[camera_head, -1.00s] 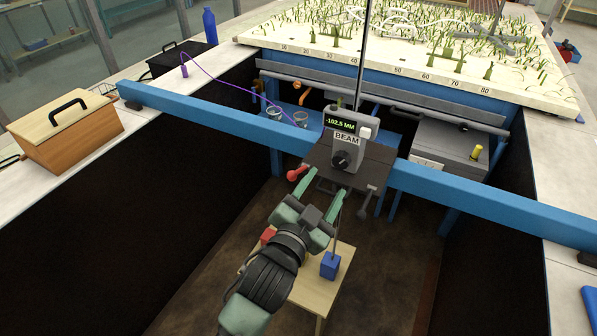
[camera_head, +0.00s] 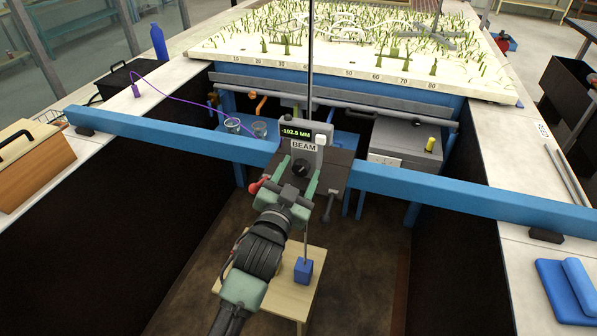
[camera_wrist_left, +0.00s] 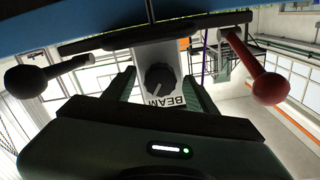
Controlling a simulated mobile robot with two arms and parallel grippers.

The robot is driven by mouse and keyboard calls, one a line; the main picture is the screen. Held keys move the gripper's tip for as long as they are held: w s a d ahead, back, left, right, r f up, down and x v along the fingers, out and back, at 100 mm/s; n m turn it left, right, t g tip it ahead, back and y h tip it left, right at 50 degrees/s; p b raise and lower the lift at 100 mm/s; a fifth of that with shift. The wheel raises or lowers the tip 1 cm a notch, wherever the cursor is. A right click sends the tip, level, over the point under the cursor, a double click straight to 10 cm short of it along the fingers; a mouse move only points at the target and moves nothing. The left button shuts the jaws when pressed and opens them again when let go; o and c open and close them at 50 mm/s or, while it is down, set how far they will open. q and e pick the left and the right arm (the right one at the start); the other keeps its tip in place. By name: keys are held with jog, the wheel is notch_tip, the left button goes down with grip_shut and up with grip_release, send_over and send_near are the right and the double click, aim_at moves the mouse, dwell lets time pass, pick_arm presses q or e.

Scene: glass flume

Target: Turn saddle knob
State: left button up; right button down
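The saddle is a grey box (camera_head: 309,157) on the blue beam, marked BEAM, with a display reading -102.5 MM. Its black knob (camera_head: 301,167) is on the front face, partly behind my left gripper in the head view. My left gripper (camera_head: 293,178) is open in front of the box, its fingers pointing at it. In the left wrist view the knob (camera_wrist_left: 160,78) appears between the two spread fingers (camera_wrist_left: 158,88), with a gap on each side. Neither finger appears to touch it. My right gripper is not in view.
A red-ended lever (camera_head: 257,186) and a dark-ended lever (camera_head: 328,206) flank the saddle below. A thin upright rod rises by the box. The blue beam (camera_head: 430,188) spans the flume. A blue block (camera_head: 303,270) sits on a small wooden stand (camera_head: 290,298) below.

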pick_arm(q)
grip_shut()
jog(key=shift+p, duration=0.4)
jog(key=shift+o, duration=0.4)
grip_release()
jog(key=b+v, duration=0.2)
jog(key=v, duration=0.6)
